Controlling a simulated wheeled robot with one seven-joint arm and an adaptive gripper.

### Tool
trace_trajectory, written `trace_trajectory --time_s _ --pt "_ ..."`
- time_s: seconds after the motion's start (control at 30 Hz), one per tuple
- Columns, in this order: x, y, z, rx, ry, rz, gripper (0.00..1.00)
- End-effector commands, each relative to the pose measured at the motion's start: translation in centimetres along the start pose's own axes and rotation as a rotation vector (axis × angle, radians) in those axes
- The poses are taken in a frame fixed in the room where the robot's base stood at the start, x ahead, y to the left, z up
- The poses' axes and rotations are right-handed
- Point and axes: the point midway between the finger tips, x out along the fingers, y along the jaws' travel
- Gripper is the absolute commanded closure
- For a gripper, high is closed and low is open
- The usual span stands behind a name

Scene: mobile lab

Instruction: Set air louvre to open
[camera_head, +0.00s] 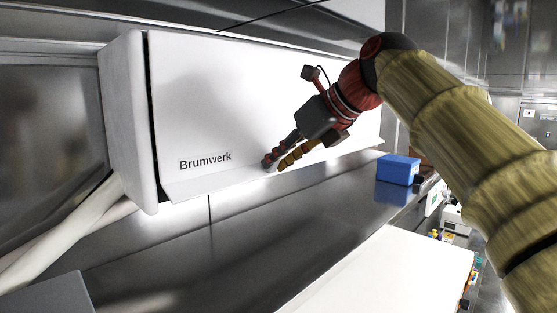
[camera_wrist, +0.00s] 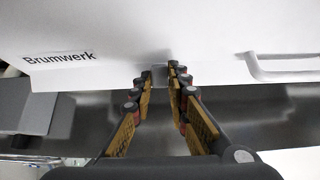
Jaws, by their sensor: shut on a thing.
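The white wall-mounted air unit marked "Brumwerk" (camera_head: 240,100) fills the left and middle of the head view. Its air louvre (camera_head: 205,187) is a long white flap along the lower front edge, tilted outward from the body. My gripper (camera_head: 275,163) reaches down to the louvre near its middle. In the wrist view, my gripper (camera_wrist: 160,75) has its fingertips closed around a small grey tab (camera_wrist: 158,74) at the flap's edge. The fingers partly hide the tab. The lettering also shows in the wrist view, left of the fingers.
A blue box (camera_head: 398,170) stands on the metal surface right of the unit. A white worktop (camera_head: 385,270) lies below. Pale pipes (camera_head: 60,235) run down at the left. Bottles and small equipment stand at the far right. The space just below the louvre looks clear.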

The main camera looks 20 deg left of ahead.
Motion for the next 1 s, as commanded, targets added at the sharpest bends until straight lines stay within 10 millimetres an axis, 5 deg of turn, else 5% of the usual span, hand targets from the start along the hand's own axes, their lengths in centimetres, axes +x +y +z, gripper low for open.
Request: trace_trajectory --time_s 0.43,0.47,0.5,0.77,1.0 --pt "-0.19 0.04 0.27 -0.002 0.000 -0.002 1.00" --pt "-0.19 0.04 0.27 -0.002 0.000 -0.002 0.83" --pt "-0.19 0.05 0.27 -0.003 0.000 -0.002 0.81" --pt "-0.09 0.02 0.15 -0.002 0.003 -0.001 0.66" --pt "-0.05 0.01 0.10 -0.001 0.004 0.000 0.65"
